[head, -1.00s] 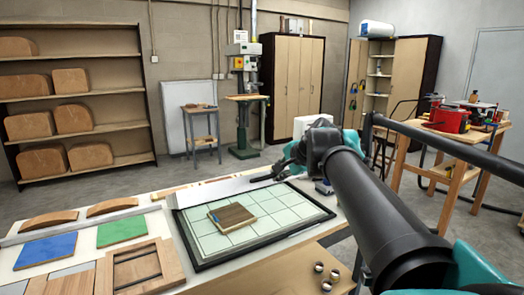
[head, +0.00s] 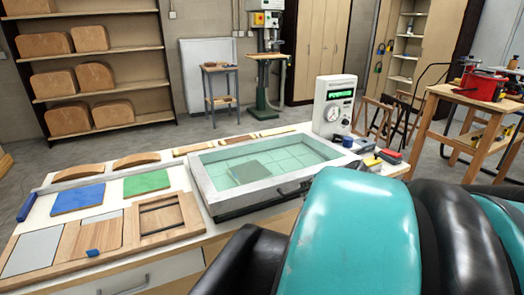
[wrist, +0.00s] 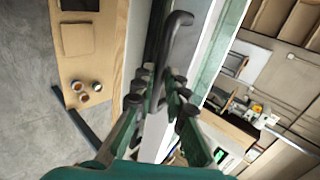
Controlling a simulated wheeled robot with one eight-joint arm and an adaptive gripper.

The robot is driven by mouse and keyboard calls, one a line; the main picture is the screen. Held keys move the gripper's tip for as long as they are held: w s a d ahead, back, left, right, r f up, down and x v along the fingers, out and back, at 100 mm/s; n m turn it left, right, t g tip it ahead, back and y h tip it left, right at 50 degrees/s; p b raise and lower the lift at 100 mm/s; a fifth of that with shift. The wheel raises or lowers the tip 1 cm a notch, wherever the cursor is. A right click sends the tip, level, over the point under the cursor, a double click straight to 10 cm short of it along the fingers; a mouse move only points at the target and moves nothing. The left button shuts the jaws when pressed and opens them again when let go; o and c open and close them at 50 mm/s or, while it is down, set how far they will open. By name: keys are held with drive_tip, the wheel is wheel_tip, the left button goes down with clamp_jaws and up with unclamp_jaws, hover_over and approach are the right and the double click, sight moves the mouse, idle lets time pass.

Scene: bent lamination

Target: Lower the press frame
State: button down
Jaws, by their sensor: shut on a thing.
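The press frame (head: 205,186) is a grey rectangular rim with a clear greenish sheet. In the head view it lies over the dark press base (head: 238,211), flat or almost flat; I cannot tell whether it touches all round. A wooden piece (head: 250,171) shows through the sheet, on the green gridded bed. The dark frame handle (head: 292,190) is at the front edge, partly behind my arm. In the wrist view my gripper (wrist: 163,92) is shut on the handle (wrist: 178,24). My gripper is hidden in the head view.
A white control box (head: 334,105) with a dial and green display stands behind the press at right. Small tools (head: 375,158) lie beside it. Blue (head: 79,198) and green (head: 146,182) sheets and a wooden form (head: 160,215) lie to the left.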

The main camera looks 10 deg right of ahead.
drive_tip(key=shift+s+d+f, duration=0.1)
drive_tip(key=shift+s+f, duration=0.1)
drive_tip(key=shift+f, duration=0.8)
drive_tip(key=c, duration=2.2)
unclamp_jaws()
drive_tip(key=shift+f, duration=0.1)
drive_tip(key=o, duration=0.7)
drive_tip(key=shift+c, duration=0.2)
drive_tip(key=v, duration=1.2)
drive_tip(key=shift+f, duration=0.1)
